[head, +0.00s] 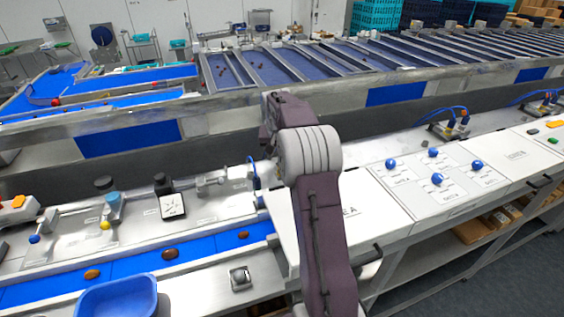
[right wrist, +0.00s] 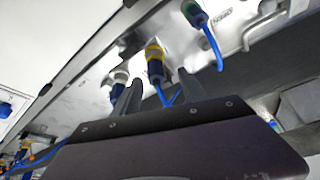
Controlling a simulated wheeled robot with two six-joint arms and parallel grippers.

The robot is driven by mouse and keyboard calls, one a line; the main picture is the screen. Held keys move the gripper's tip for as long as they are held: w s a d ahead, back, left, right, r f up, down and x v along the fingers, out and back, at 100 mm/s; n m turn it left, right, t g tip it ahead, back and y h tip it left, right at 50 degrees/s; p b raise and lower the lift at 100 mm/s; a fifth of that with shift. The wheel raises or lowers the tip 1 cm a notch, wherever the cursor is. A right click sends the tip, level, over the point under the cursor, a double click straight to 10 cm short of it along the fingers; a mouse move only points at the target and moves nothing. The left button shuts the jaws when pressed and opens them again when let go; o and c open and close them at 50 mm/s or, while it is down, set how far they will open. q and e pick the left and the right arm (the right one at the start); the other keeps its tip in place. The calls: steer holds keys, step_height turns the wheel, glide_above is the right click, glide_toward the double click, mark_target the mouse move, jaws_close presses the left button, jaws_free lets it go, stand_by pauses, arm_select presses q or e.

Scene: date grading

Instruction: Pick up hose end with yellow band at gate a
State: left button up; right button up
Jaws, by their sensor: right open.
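The hose end with the yellow band (right wrist: 154,52) shows in the right wrist view, with a blue hose running from it. My right gripper (right wrist: 158,77) is open, and its two dark fingers point toward this hose end, which appears in the gap between them just past the tips. I cannot tell how far it is from the fingers. In the head view my right arm covers the right gripper and most of this spot; a bit of blue hose (head: 252,174) shows left of the arm. My left gripper is not in view.
A green-banded hose end (right wrist: 194,14) is to the right in the wrist view, and a silver-topped one (right wrist: 118,78) sits close left. In the head view, a knob panel (head: 404,202) is right of my arm, and a blue tray (head: 84,302) is at the lower left.

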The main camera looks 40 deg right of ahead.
steer(key=p+x, duration=0.1)
steer(key=x, duration=0.1)
steer(key=d+p+x, duration=0.1)
steer(key=x, duration=0.2)
steer(key=shift+w+p, duration=0.2)
steer(key=shift+p, duration=0.1)
steer(key=shift+s+a+f, duration=0.1)
steer(key=shift+s+f, duration=0.05)
steer(key=shift+f, duration=0.05)
steer(key=shift+s+a+r, duration=0.1)
steer(key=shift+s+a, duration=0.2)
steer(key=shift+s, duration=0.1)
steer(key=shift+w+d+f, duration=0.2)
steer(key=shift+w+d, duration=0.05)
steer(key=shift+w, duration=0.1)
jaws_close()
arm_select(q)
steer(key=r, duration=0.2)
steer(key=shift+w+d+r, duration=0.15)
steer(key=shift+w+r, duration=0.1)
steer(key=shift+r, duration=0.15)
arm_select(e)
steer(key=shift+s, duration=0.1)
steer(key=shift+a, duration=0.1)
steer(key=shift+r, duration=0.1)
